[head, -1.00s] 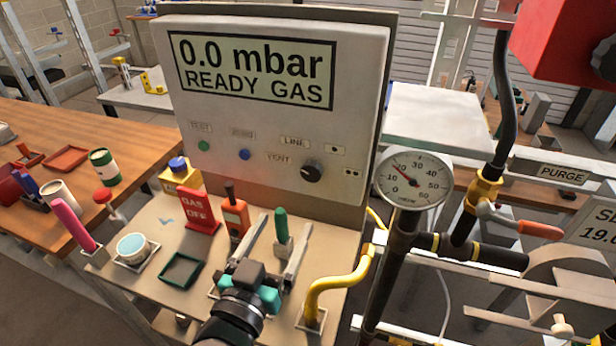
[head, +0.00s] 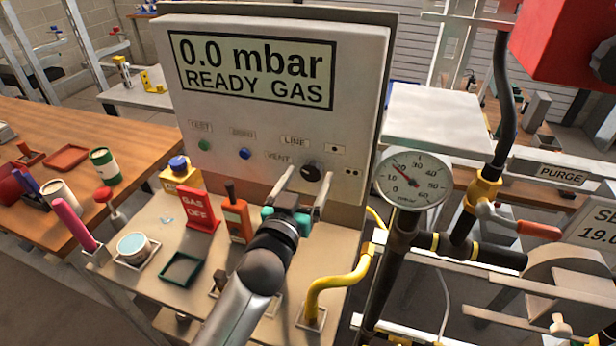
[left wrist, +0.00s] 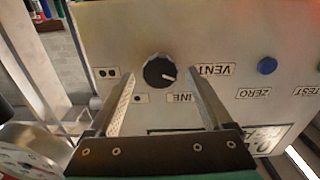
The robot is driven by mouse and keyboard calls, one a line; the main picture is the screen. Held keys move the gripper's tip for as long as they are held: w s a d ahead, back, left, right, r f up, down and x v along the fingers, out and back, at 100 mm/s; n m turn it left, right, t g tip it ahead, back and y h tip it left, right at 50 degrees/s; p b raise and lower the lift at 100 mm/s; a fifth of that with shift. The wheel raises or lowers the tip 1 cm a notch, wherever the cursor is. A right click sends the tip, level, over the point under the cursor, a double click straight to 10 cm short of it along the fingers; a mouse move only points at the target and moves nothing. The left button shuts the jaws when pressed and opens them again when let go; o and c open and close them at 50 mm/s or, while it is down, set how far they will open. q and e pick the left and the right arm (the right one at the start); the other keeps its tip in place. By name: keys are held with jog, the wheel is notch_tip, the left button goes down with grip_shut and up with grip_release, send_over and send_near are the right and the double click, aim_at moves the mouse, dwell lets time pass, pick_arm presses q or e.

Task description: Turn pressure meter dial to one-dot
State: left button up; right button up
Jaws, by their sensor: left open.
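The pressure meter (head: 278,100) is a grey box reading "0.0 mbar READY GAS". Its black dial (head: 311,172) is on the lower right of the face, ringed by VENT, LINE, one-dot (head: 334,149) and two-dot (head: 353,172) labels. My left gripper (head: 309,177) is open in front of the dial. In the left wrist view, upside down, the dial (left wrist: 159,71) shows between the spread fingers with gaps on both sides. Its white mark points right and slightly down, toward the VENT and LINE side. The one-dot label (left wrist: 137,98) is below left. My right gripper is not in view.
A gauge (head: 413,181) on a dark pipe stands right of the meter. A yellow hose (head: 335,287) rises from the bench (head: 150,270) below. A red GAS OFF sign (head: 198,209) and an orange device (head: 237,218) stand left of my arm.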

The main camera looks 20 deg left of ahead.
pick_arm(q)
jog(key=shift+w, duration=0.35)
grip_shut()
dwell(0.6)
